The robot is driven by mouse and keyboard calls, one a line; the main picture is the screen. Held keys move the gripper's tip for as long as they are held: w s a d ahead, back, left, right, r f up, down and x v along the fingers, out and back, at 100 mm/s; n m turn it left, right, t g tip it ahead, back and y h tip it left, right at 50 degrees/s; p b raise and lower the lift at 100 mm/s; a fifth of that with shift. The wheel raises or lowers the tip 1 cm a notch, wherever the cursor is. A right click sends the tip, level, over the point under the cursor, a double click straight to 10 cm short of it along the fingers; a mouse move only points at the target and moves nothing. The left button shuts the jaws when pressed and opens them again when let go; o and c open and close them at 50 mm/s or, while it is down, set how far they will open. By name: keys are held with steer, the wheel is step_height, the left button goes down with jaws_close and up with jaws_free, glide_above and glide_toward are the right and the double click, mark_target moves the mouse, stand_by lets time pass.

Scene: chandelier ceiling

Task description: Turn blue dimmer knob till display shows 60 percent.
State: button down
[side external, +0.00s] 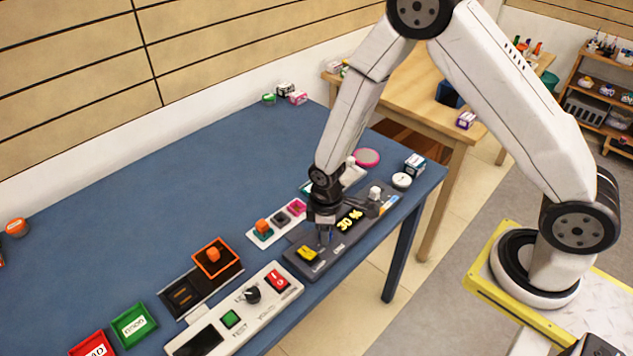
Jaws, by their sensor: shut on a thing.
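The dimmer panel (318,262) is a dark grey box lying on the blue table. Its display (350,219) shows yellow digits that read 30 %. My gripper (325,234) points down over the panel, just left of the display, and is shut on the blue dimmer knob (325,239). Only a little blue shows between the fingers; most of the knob is hidden, and its pointer cannot be made out. A yellow switch (307,253) is on the same panel, to the lower left of my gripper.
A grey lever with a white knob (374,193) stands close right of my gripper. Behind is a white strip with coloured buttons (263,228). A white panel (277,302) with a black knob and red switch lies at front left. The table's back left is clear.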

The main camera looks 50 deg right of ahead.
steer(key=m, duration=0.4)
steer(key=shift+m, duration=2.2)
steer(key=shift+c, duration=1.4)
jaws_free()
steer(key=shift+r, duration=0.1)
steer(key=shift+r, duration=3.8)
